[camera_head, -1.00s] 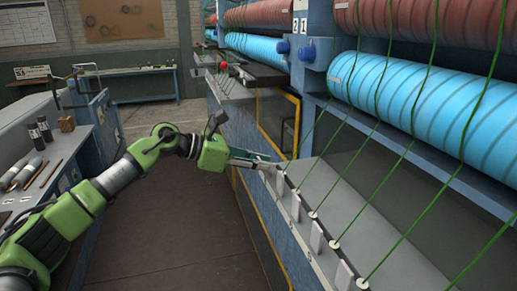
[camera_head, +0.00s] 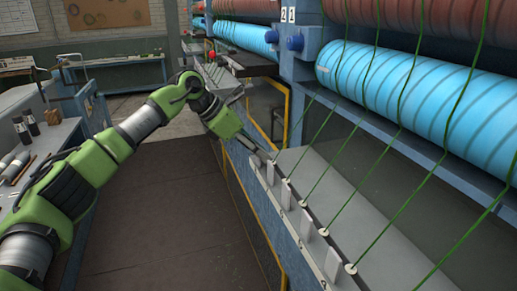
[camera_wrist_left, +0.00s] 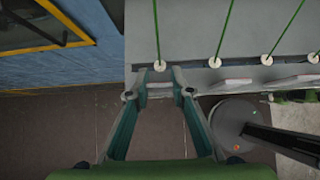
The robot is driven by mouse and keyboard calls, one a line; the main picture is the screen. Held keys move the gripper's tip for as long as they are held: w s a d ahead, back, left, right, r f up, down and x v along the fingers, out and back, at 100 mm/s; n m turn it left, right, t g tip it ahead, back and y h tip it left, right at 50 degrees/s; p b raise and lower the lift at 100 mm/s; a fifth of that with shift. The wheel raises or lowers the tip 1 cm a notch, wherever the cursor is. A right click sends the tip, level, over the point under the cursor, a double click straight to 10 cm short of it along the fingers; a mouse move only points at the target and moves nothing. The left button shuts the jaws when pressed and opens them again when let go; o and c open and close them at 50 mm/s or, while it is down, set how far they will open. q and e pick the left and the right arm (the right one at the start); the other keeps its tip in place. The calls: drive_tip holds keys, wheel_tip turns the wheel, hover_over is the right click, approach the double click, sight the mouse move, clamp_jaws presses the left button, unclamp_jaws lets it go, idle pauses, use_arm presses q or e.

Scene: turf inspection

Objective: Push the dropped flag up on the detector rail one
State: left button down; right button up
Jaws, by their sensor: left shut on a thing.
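The detector rail (camera_head: 313,252) runs along the machine front in the head view, with a row of pale upright flags. My left gripper (camera_head: 267,158) reaches down to the far visible end of this row. In the left wrist view its two fingertips (camera_wrist_left: 161,84) close on the sides of a small pale flag (camera_wrist_left: 160,89), below a white yarn eyelet (camera_wrist_left: 160,65). The fingers partly cover this flag, and I cannot tell its exact height. Other flags (camera_wrist_left: 232,85) stand to the right, apart from the fingers. My right gripper is not in view.
Green yarns (camera_head: 382,238) slant from the rail eyelets up to the blue roller (camera_head: 425,105). A side bench (camera_head: 52,135) with bottles stands at the left. The floor (camera_head: 175,215) between bench and machine is clear.

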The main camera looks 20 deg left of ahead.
use_arm(q)
drive_tip(key=shift+r, duration=0.1)
drive_tip(key=c, duration=1.8)
unclamp_jaws()
drive_tip(key=shift+o, duration=0.2)
drive_tip(key=v, duration=1.2)
drive_tip(key=shift+a, duration=0.1)
